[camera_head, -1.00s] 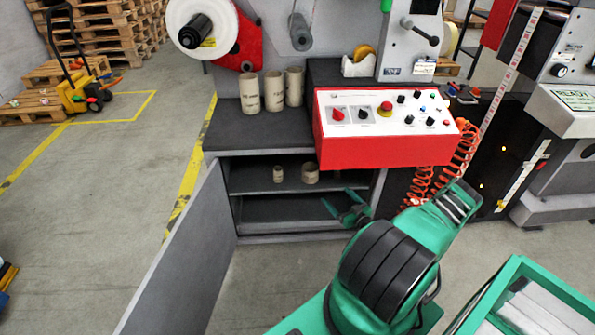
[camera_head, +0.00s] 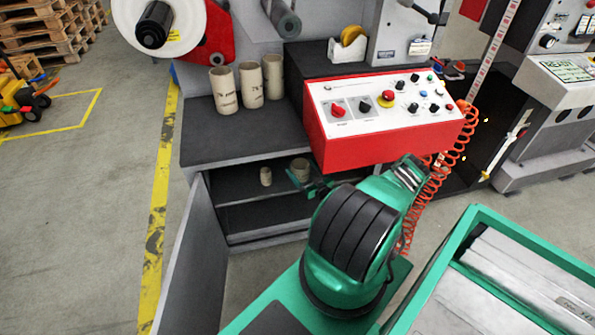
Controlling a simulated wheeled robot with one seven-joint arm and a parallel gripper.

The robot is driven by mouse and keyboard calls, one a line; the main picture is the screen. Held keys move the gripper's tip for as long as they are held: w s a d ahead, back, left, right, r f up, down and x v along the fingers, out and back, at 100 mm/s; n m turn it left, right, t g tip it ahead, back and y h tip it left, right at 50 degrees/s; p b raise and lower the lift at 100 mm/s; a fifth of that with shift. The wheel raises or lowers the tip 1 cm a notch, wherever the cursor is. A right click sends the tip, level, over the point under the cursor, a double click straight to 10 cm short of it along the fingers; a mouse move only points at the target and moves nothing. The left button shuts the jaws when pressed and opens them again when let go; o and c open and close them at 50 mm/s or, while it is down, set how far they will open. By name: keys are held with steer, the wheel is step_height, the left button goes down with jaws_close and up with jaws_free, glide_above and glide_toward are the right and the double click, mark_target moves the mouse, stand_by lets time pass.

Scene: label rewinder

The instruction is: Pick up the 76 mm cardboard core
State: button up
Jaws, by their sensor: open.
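Three tall cardboard cores stand upright on the dark bench top: a left one (camera_head: 224,91), a middle one (camera_head: 251,86) and a right one (camera_head: 273,77). They carry printed marks too small to read surely. Inside the open cabinet below, a small narrow core (camera_head: 266,177) and a wider short core (camera_head: 300,165) stand on the shelf. I cannot tell by sight which core is the 76 mm one. My gripper (camera_head: 303,187) is open at the cabinet opening, just in front of the wider short core in the picture, and partly covers it. I see nothing between its fingers.
The cabinet door (camera_head: 196,265) stands open to the left. A red control box (camera_head: 390,120) overhangs the cabinet on the right, with an orange coiled cable (camera_head: 462,135) beside it. A green-rimmed crate (camera_head: 480,215) is at lower right.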

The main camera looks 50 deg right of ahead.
mark_target(296, 161)
steer(key=shift+x, duration=3.45)
steer(key=shift+d+f, duration=0.1)
steer(key=shift+f, duration=0.1)
steer(key=shift+s, duration=0.1)
steer(key=c, duration=1.2)
